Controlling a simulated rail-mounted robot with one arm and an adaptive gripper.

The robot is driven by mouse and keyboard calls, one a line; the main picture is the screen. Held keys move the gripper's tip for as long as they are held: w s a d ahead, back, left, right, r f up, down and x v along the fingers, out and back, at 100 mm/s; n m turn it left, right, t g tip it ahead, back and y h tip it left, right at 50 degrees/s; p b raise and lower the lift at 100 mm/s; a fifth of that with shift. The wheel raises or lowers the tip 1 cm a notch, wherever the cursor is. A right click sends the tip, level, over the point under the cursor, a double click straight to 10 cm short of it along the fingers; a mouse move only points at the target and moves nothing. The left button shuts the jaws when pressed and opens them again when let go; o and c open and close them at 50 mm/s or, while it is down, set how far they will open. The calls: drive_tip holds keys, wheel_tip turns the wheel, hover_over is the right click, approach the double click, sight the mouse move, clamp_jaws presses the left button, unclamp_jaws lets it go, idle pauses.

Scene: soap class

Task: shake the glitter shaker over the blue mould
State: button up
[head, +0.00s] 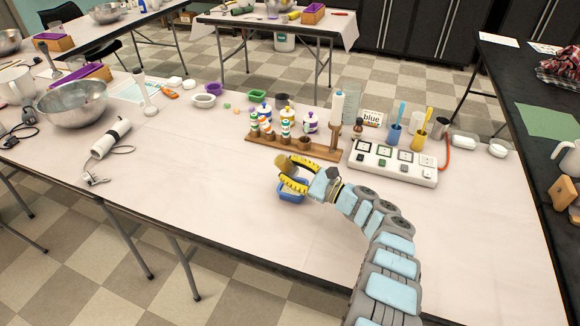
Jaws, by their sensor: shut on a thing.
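The blue mould (291,197) sits on the cream-covered table, in front of the wooden rack. My gripper (286,175), with yellow fingers, is above the mould and partly covers it. It is shut on a small tan-topped jar (288,162), which looks like the glitter shaker. The jar looks tilted; most of its body is hidden by the fingers. I cannot tell whether any glitter lies in the mould.
The wooden rack (318,152) with several small bottles stands just behind my gripper. A white box with panels (393,163) is to its right. The table front is clear.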

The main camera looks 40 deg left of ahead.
drive_tip(key=shift+s+f, duration=0.25)
drive_tip(key=shift+f, duration=0.2)
drive_tip(key=shift+w+d+r, duration=0.1)
drive_tip(key=shift+w+d, duration=0.05)
drive_tip(key=shift+w, duration=0.1)
drive_tip(key=shift+s, duration=0.1)
wheel_tip(320, 180, up, 4)
drive_tip(key=shift+r, duration=0.1)
drive_tip(key=f, duration=0.4)
drive_tip(key=shift+s+a+f, duration=0.2)
drive_tip(key=shift+a, duration=0.05)
drive_tip(key=shift+w+d, duration=0.1)
drive_tip(key=shift+d, duration=0.05)
drive_tip(key=shift+w+r, duration=0.15)
drive_tip(key=shift+w, duration=0.05)
drive_tip(key=shift+s, duration=0.1)
